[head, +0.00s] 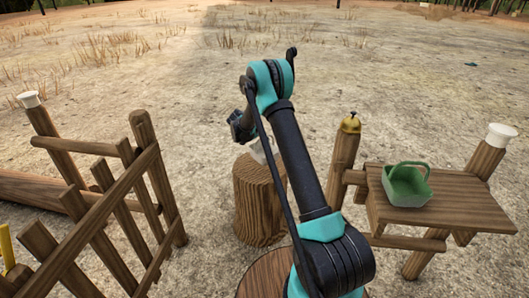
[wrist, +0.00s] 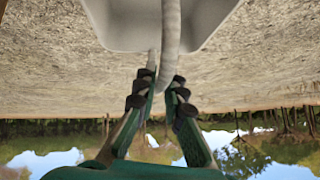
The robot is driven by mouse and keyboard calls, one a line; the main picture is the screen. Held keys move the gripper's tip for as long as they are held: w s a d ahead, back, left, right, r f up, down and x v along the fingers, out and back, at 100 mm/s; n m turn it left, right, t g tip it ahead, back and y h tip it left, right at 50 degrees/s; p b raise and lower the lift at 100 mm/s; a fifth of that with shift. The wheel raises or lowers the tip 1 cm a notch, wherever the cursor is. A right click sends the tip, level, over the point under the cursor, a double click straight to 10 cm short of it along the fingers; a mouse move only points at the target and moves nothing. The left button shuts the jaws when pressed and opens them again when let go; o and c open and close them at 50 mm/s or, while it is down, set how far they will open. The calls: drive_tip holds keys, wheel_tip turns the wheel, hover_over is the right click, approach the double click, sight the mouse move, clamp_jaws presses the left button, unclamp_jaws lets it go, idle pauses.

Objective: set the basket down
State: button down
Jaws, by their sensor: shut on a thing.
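A pale grey basket (wrist: 215,15) fills the top of the wrist view, with its curved handle (wrist: 171,40) between the fingertips of my gripper (wrist: 160,88). My gripper is shut on this handle. In the head view only a small pale part of the basket (head: 262,151) shows beside my arm, at the top of a tree stump (head: 258,205). My arm hides the rest, and I cannot tell whether the basket touches the stump. A green basket (head: 407,186) with an upright handle stands on a wooden shelf (head: 465,205) to the right.
A brass bell (head: 351,123) sits on a post left of the shelf. White caps top a post at the right (head: 501,135) and one at the left (head: 29,99). A slanted wooden gate (head: 110,210) stands at the left. Open sandy ground lies beyond.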

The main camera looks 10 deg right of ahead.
approach(265, 150)
drive_tip(key=d, duration=0.1)
drive_tip(key=s+d+f, duration=0.1)
drive_tip(key=d, duration=0.1)
drive_tip(key=d+f, duration=0.1)
drive_tip(key=shift+s+d+f, duration=0.25)
drive_tip(key=shift+s, duration=0.1)
drive_tip(key=shift+f, duration=0.1)
drive_tip(key=c, duration=1.6)
unclamp_jaws()
